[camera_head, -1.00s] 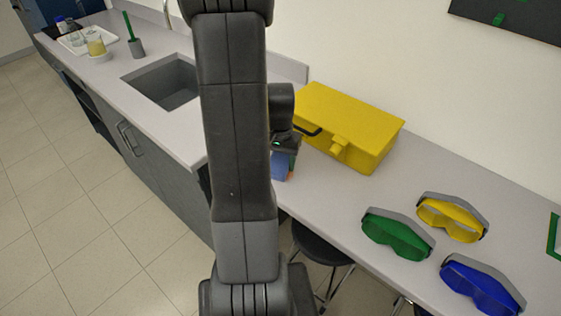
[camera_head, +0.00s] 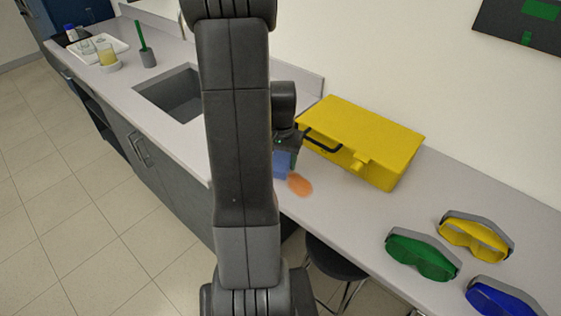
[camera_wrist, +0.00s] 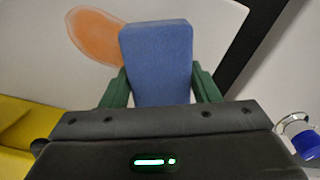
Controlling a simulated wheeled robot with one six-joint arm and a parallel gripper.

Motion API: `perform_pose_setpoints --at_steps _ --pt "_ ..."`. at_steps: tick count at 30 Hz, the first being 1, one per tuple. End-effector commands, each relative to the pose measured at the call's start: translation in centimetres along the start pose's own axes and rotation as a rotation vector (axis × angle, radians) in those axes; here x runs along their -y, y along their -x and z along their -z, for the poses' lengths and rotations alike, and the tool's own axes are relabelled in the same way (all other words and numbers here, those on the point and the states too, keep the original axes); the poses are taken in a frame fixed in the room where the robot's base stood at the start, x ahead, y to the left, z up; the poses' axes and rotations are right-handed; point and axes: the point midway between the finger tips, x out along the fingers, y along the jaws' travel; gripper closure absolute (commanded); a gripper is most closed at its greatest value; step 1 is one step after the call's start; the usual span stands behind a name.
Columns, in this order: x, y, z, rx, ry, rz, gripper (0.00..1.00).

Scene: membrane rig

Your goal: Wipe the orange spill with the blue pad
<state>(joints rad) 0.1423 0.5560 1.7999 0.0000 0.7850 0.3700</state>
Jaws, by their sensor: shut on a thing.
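The blue pad (camera_head: 282,164) is held in my gripper (camera_head: 286,155) beside the yellow case, at the counter's front part. In the wrist view the pad (camera_wrist: 157,60) stands out between the two green fingers of my gripper (camera_wrist: 160,88), which is shut on it. The orange spill (camera_head: 300,185) is an oval patch on the counter, just right of and nearer than the pad in the head view. In the wrist view the spill (camera_wrist: 95,36) lies left of the pad, partly hidden by it. I cannot tell whether the pad touches the counter.
A yellow case (camera_head: 370,140) with a black handle stands close behind the spill. Green goggles (camera_head: 422,255), yellow goggles (camera_head: 476,238) and blue goggles (camera_head: 500,298) lie to the right. A sink (camera_head: 172,93) is to the left, with a tray (camera_head: 92,50) beyond. My arm hides part of the counter.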

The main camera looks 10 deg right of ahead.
Motion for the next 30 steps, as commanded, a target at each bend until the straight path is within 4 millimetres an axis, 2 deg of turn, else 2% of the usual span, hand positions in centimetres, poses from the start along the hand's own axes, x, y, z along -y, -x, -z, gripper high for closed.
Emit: perform_pose_setpoints --at_steps 1,15,30 --pt "0.0 0.8 0.0 0.0 0.0 0.0 0.66" --pt "-0.2 4.9 0.0 0.001 0.004 0.0 0.66" --pt "-0.2 5.3 0.0 0.001 0.004 0.0 0.66"
